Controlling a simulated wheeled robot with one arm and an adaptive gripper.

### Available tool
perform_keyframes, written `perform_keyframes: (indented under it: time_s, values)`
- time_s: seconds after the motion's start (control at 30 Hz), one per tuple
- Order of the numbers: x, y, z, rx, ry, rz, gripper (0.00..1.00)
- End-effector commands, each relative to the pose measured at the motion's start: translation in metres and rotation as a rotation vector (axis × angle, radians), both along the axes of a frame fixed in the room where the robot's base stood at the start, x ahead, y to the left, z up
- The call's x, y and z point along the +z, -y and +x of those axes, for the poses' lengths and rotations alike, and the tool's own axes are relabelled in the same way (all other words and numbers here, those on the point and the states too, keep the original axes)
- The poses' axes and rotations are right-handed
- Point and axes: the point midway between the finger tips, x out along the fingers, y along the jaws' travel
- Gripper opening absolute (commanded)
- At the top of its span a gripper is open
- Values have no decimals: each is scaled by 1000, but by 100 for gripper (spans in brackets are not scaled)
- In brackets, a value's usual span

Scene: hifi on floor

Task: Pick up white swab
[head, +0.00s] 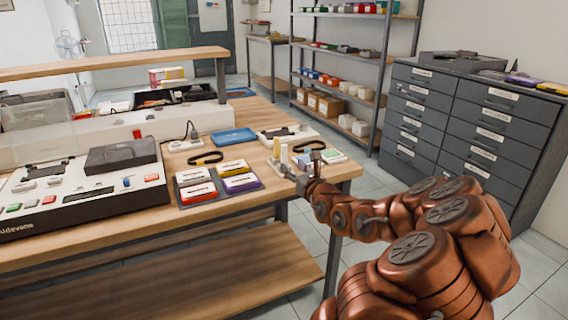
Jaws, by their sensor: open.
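My copper-coloured arm reaches in from the lower right to the right end of the wooden workbench (262,226). My gripper (302,170) is small in the head view, low over the bench near its front right corner, and open. Just left of it stand a pale upright cylinder (284,154) and a yellowish one (276,148), apparently on a light grey base. I cannot tell whether either is the white swab. No swab is clearly recognisable at this size, and the gripper hides part of this area.
A dark tray with red, yellow and purple boxes (220,182) lies left of the gripper. A blue tray (233,137), a black loop (206,158) and a large control console (83,190) share the bench. Grey drawer cabinets (470,135) stand right, and shelving (340,75) behind.

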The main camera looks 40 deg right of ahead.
Motion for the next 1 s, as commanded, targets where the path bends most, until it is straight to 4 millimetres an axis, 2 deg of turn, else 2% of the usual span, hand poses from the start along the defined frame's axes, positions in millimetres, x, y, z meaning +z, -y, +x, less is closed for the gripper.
perform_keyframes:
  time_s: [0.47,0.83,1.0]
  values:
    - [2,10,26,-1,1,-1,47]
    - [4,25,62,2,-2,0,47]
    - [5,29,70,0,1,1,47]
